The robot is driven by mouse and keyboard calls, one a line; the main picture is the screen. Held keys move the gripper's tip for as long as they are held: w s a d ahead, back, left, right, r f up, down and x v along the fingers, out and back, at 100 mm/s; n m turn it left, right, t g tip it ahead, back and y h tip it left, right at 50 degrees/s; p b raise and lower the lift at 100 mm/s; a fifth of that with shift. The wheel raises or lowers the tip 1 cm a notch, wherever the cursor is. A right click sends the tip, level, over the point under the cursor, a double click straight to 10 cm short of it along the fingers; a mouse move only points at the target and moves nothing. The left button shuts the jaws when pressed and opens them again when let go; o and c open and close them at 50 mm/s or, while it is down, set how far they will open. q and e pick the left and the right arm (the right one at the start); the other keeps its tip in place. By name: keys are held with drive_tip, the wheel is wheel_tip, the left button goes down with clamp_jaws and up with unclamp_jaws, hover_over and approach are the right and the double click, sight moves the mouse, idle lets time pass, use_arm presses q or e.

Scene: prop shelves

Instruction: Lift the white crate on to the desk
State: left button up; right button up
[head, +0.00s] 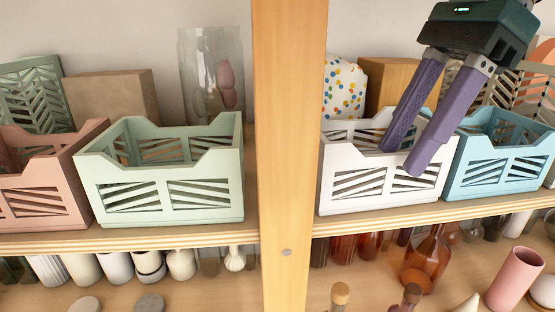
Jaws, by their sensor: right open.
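The white crate (335,196) stands upright on the shelf just right of the wooden post in the head view. Its front wall has slatted cut-outs and a lowered middle rim. My right gripper (403,161) comes down from the upper right with its two purple fingers apart. One finger shows at the front rim, seemingly inside the crate, and the other is in front of the front wall. I cannot tell whether either finger touches it. The fingers hide part of the rim and the right slats. My left gripper and the desk are not in view.
A blue crate (500,172) stands close against the white crate's right side. The wooden post (287,150) is close on its left. Beyond the post are a green crate (160,206) and a pink crate (45,212). A dotted object (344,88) stands behind. Bottles and cups fill the shelf below.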

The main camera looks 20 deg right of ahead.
sight(350, 179)
drive_tip(key=b+x, duration=0.1)
drive_tip(key=x, duration=0.3)
drive_tip(key=shift+a+f, duration=0.15)
drive_tip(key=shift+f, duration=0.05)
drive_tip(key=shift+c, duration=0.2)
drive_tip(key=shift+r, duration=0.1)
clamp_jaws()
idle(0.9)
